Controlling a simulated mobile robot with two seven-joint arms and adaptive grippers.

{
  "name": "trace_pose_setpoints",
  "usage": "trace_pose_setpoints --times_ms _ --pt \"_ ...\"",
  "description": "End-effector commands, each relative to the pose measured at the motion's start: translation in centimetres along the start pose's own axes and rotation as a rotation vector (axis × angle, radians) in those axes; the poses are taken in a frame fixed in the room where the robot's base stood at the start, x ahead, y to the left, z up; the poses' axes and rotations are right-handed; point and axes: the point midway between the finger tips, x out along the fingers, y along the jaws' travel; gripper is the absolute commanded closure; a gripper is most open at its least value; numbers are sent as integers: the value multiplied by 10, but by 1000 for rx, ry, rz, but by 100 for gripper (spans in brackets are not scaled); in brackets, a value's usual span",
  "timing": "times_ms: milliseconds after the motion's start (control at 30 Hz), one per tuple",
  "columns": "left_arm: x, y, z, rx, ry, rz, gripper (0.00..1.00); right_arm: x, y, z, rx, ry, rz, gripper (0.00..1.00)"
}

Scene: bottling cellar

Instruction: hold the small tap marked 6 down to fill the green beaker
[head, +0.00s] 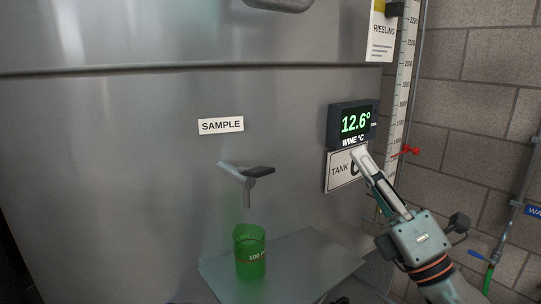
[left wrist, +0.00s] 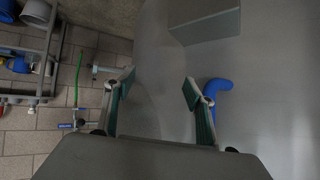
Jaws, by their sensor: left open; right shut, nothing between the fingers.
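The small tap (head: 246,172) with a dark lever sticks out of the tank under a SAMPLE label. Its spout points down over the green beaker (head: 250,256), which stands upright on a metal shelf; no stream shows between them. I cannot tell whether liquid is in the beaker. The tank number plate (head: 336,183) reads TANK, its number mostly hidden behind my right gripper. My right gripper (head: 357,153) is shut and empty in front of the plate, to the right of the tap and apart from it. My left gripper (left wrist: 158,92) shows only in the left wrist view, open and empty.
The shelf (head: 310,262) juts from the tank below the tap. A display (head: 352,123) reading 12.6° sits above the number plate. A level scale (head: 403,70) and pipes (head: 515,200) stand at right. The left wrist view shows a blue elbow (left wrist: 217,87) beside my left finger.

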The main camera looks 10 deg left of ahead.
Motion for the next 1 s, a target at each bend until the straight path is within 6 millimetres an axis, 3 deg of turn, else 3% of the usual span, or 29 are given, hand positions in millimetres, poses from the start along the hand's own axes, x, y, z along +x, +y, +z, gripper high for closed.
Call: trace_pose_setpoints --times_ms 33,200,500,733,1000 --pt "1 0 -1 0 3 -1 46 14 25 -3 -82 35 69 100" --pt "5 -4 -10 2 20 -5 46 41 95 -25 -359 137 283 100" --pt "8 -6 -15 2 32 -9 46 53 192 -78 -866 276 659 100" --pt "8 -4 -11 1 29 -7 46 41 234 -119 -1262 356 945 100" --pt "8 -2 -10 1 30 -3 46 22 249 -154 -1724 433 1275 100"
